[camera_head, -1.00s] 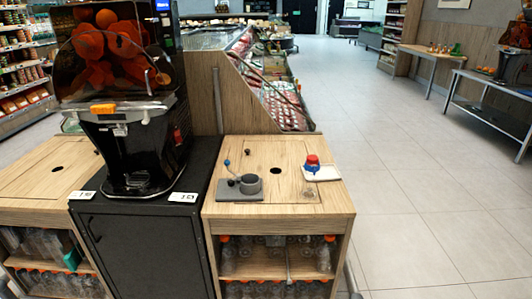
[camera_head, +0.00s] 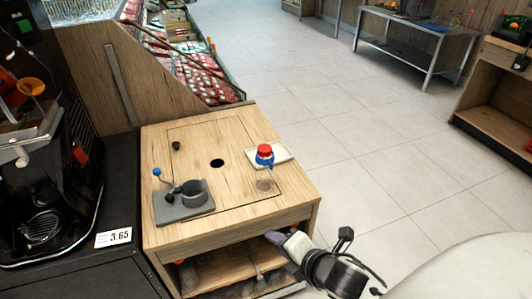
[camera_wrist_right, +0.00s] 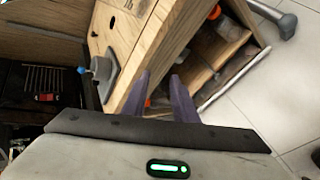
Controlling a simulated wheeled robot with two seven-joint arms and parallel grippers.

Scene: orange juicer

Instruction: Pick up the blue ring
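The blue ring (camera_head: 264,160) shows as a blue band directly beneath a red cap (camera_head: 264,150), on a white pad (camera_head: 281,153) at the right of the wooden counter top. I cannot tell whether the ring is around the cap or only under it. My right gripper (camera_head: 285,241) is in front of the counter's front edge, below and apart from the ring. In the right wrist view its two purple fingers (camera_wrist_right: 160,92) stand apart with nothing between them. The ring is not visible in that view. My left gripper is not in view.
The wooden counter (camera_head: 235,190) has a round hole and open shelves below. A grey base with a cup (camera_head: 193,190) and a blue-knobbed lever stands at its left. The black juicer (camera_head: 45,180) is further left. Open floor (camera_head: 380,150) lies to the right.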

